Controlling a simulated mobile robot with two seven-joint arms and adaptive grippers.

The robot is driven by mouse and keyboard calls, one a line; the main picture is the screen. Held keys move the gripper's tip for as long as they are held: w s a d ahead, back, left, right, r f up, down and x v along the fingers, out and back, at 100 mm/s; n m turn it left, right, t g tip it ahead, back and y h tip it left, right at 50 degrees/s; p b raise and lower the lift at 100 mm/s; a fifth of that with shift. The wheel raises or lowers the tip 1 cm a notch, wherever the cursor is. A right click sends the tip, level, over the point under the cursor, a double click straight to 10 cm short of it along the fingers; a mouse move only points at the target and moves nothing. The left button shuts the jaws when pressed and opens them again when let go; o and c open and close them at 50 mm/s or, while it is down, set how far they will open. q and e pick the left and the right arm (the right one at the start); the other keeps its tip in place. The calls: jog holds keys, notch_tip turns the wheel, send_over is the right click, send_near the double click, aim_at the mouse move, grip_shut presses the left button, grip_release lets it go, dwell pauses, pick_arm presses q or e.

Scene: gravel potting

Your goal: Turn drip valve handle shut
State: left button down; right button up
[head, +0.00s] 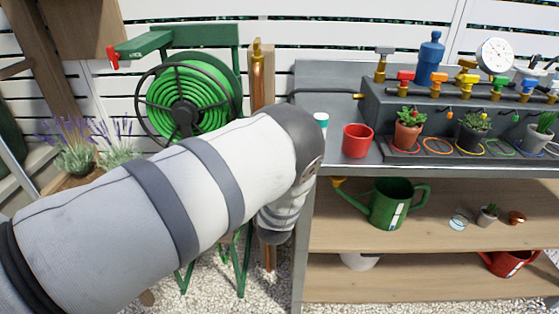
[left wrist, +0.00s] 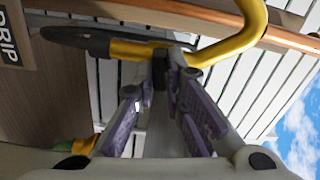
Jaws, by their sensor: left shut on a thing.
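The drip valve handle shows in the left wrist view as a lever with a black grip (left wrist: 75,38) and a yellow metal part (left wrist: 130,48). It lies roughly level across the upper part of the picture. My left gripper (left wrist: 166,66), with purple pads, is shut at the lever's yellow end, its fingertips close together there. The exact contact is hard to see. A sign reading DRIP (left wrist: 10,45) is at the left edge. In the head view my left arm hides the gripper and the handle. My right gripper is in neither view.
In the head view, a green hose reel (head: 185,100) stands behind my arm. The potting bench (head: 345,178) with a red pot (head: 357,141) is to the right.

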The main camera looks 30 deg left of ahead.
pick_arm(q)
jog(key=shift+s+f+m, duration=0.1)
jog(key=shift+f+m, duration=0.1)
jog(key=shift+m, duration=0.8)
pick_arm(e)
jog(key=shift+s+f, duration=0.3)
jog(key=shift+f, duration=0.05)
pick_arm(q)
jog(key=c, duration=1.7)
grip_release()
jog(key=shift+r, duration=0.1)
jog(key=shift+o, duration=0.2)
jog(key=v, duration=1.2)
jog(key=shift+a, duration=0.1)
